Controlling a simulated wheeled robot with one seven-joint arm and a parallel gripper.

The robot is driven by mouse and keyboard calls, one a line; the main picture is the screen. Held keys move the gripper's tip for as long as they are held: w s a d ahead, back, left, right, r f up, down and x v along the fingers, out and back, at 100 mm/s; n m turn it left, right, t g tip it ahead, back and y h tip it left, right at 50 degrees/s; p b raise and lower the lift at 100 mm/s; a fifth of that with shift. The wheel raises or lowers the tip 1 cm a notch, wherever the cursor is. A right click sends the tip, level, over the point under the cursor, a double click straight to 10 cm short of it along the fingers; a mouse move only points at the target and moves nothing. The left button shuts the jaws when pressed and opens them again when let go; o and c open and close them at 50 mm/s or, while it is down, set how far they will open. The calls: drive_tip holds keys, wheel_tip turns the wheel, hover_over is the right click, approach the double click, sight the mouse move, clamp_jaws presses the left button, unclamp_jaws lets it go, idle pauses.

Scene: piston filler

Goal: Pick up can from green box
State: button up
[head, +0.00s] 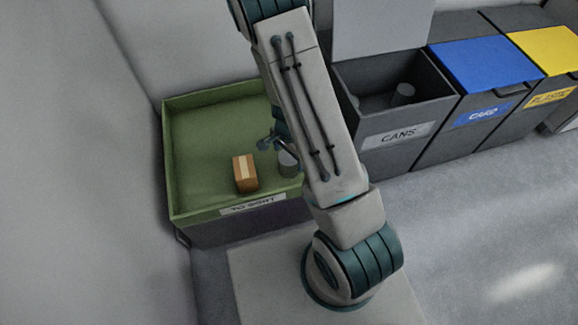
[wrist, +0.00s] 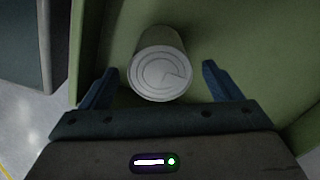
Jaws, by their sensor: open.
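A grey can (head: 288,164) stands in the green box (head: 195,99), near its right front corner, partly hidden behind my arm. In the wrist view the can (wrist: 161,66) shows its round lid, between and slightly beyond the two blue fingers of my gripper (wrist: 157,82). The fingers are open, with a gap on each side of the can. In the head view my gripper (head: 272,142) is inside the green box beside the can, mostly hidden by my arm.
A brown carton (head: 245,174) with a pale stripe stands in the green box, left of the can. A grey bin labelled CANS (head: 398,136) holds a can. A blue-lidded CARD bin (head: 484,62) and yellow-lidded PLASTIC bin (head: 549,50) stand further right.

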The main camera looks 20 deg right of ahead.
drive_tip(key=shift+f+b, duration=1.85)
drive_tip(key=shift+f, duration=0.95)
drive_tip(key=shift+r, duration=0.1)
drive_tip(key=c, duration=1.1)
